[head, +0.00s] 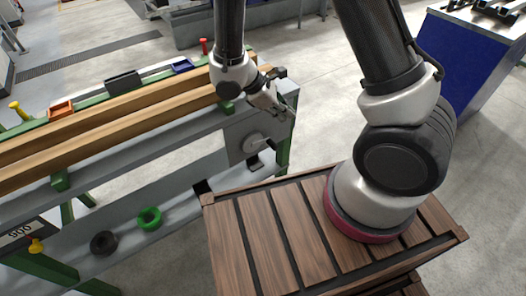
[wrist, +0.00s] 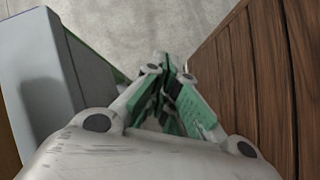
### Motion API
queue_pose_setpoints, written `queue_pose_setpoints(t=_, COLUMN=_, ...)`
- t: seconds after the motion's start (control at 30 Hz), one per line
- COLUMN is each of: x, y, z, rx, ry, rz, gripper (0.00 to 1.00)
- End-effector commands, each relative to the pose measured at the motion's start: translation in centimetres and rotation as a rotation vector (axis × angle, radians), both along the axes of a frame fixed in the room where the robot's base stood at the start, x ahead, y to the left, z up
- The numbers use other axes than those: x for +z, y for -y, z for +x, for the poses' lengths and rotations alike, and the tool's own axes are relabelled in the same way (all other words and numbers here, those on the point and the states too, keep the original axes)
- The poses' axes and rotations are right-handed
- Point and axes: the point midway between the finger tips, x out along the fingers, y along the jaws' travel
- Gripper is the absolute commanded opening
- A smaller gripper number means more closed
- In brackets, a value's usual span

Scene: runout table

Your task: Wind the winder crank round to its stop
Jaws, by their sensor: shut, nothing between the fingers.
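The winder crank (head: 254,144) is on a grey plate at the right end of the runout table, in the head view. A round pale disc shows there, with a small dark part just below it; I cannot tell which part is the crank's handle. My gripper (head: 288,112) is above and to the right of the crank, apart from it in the picture. In the wrist view my gripper (wrist: 170,80) points down past the table's end, its fingers together and empty. The crank cannot be made out in the wrist view.
Long timber boards (head: 120,109) lie on the table, with an orange tray (head: 61,109) and a blue tray (head: 182,66) behind. A green ring (head: 149,218) and a black ring (head: 103,243) are on the front side. Open floor lies beyond the table's right end.

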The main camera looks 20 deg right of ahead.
Motion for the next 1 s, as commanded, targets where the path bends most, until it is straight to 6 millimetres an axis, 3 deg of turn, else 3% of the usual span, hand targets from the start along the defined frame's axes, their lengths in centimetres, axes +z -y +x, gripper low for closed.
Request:
queue_pose_setpoints(t=0.03, x=-2.4, y=-0.9, z=0.2, rx=0.085, ry=-0.036, rz=-0.021, gripper=0.0)
queue_pose_setpoints(t=0.1, x=-5.4, y=-2.2, z=0.6, rx=0.202, ry=-0.075, rz=-0.032, gripper=0.0)
queue_pose_setpoints(t=0.23, x=-10.4, y=-4.8, z=1.2, rx=0.394, ry=-0.134, rz=-0.01, gripper=0.0)
queue_pose_setpoints(t=0.4, x=-12.1, y=-8.5, z=3.1, rx=0.545, ry=-0.125, rz=0.078, gripper=0.0)
queue_pose_setpoints(t=0.5, x=-12.5, y=-9.5, z=3.2, rx=0.58, ry=-0.124, rz=0.109, gripper=0.0)
queue_pose_setpoints(t=0.67, x=-13.7, y=-9.2, z=3.3, rx=0.572, ry=-0.121, rz=0.124, gripper=0.0)
queue_pose_setpoints(t=1.0, x=-18.9, y=-6.3, z=4.2, rx=0.567, ry=-0.121, rz=0.123, gripper=0.0)
